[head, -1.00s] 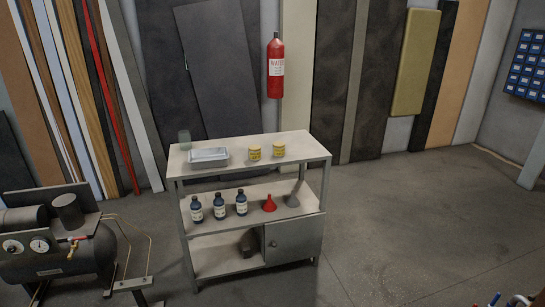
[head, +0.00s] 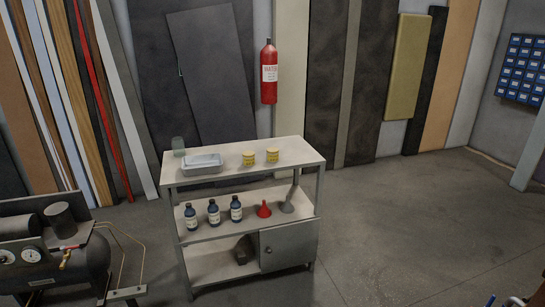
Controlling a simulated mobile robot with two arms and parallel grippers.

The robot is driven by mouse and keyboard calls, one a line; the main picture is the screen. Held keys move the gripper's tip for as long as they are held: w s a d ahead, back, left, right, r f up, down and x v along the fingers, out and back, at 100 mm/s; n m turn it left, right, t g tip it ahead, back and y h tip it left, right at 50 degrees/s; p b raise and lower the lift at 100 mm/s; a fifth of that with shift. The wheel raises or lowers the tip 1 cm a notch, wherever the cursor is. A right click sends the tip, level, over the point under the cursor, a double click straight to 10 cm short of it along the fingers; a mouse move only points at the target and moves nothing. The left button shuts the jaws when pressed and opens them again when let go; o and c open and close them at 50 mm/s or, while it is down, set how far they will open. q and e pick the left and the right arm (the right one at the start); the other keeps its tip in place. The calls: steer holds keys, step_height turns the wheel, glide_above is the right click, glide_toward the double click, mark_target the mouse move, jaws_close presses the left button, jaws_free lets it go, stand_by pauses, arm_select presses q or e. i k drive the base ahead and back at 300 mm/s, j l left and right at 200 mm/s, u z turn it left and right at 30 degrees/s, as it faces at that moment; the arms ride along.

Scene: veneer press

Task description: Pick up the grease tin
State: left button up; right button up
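Two small yellow tins stand upright side by side on the top shelf of a grey metal shelf unit (head: 306,157) in the head view. These are the left yellow tin (head: 249,158) and the right yellow tin (head: 272,155). Both carry lettering too small to read, so I cannot tell which is the grease tin. Neither of my grippers shows in this view.
A metal tray (head: 202,163) and a greenish cup (head: 178,146) share the top. Blue bottles (head: 213,212), a red funnel (head: 264,209) and a grey funnel (head: 287,206) stand below. A compressor (head: 55,255) is at left. Floor (head: 400,220) at right is clear.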

mark_target(271, 152)
steer(key=i+j+z, duration=0.15)
steer(key=i+j, duration=1.3)
steer(key=i+l, duration=0.05)
steer(key=i, duration=0.05)
